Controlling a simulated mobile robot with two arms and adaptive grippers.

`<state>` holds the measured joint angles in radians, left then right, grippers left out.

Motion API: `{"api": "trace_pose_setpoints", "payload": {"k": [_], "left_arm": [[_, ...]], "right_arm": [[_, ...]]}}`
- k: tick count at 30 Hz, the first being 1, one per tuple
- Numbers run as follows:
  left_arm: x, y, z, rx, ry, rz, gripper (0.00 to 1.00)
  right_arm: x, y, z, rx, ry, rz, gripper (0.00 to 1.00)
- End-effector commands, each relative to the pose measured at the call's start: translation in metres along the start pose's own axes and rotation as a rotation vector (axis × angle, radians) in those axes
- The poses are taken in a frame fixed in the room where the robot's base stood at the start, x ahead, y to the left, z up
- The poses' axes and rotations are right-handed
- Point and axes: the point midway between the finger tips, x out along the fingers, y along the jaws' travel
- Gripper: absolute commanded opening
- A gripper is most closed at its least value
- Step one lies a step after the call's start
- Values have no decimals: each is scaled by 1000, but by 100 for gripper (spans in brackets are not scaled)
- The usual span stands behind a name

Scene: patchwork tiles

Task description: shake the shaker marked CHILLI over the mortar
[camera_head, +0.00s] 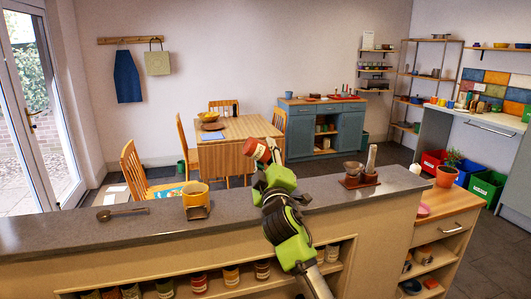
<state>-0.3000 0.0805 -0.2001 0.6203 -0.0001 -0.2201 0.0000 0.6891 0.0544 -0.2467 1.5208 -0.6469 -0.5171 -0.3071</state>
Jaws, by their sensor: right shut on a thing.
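My right gripper (268,152) is raised above the grey counter (330,190) and shut on a small red shaker (254,148). The shaker is tilted, and no marking on it can be read at this size. A brown bowl-shaped vessel (353,168) stands on the counter to the right. My left gripper is not in view.
A spoon (122,211) lies at the counter's left. Several jars (231,275) fill the shelf below. A dining table (235,132) stands behind. The counter between spoon and pot is clear.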

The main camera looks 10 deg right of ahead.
Motion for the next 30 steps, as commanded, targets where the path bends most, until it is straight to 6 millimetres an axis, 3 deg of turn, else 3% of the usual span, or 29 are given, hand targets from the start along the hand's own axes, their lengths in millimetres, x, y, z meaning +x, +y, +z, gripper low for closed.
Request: {"api": "trace_pose_setpoints", "payload": {"k": [9, 18, 30], "left_arm": [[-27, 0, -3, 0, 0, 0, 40], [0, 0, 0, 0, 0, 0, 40], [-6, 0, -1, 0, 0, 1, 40]], "right_arm": [[7, 28, -17, 0, 3, 4, 10], [0, 0, 0, 1, 1, 2, 10], [1, 4, -2, -34, 11, 4, 10]]}}
